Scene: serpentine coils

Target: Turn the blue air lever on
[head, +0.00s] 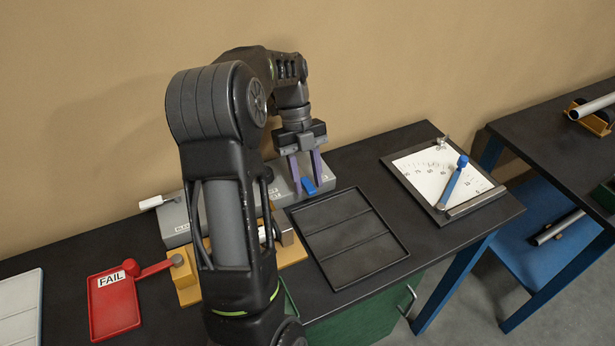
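The blue air lever (309,187) is a small blue handle at the front of a long grey block (178,222) against the wall. My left gripper (308,181) points down over the right part of the block. Its two purple fingers are apart, with a gap between them, and their tips are close to the blue lever. I cannot tell whether either finger touches it. My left arm hides the middle of the block. My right gripper is not in view.
A black divided tray (357,222) lies right of the block. Beyond it is a dial board (432,172) with a blue-tipped arm. A red FAIL tray (114,308) and an orange fixture (186,283) stand left. A second table (555,135) is at right.

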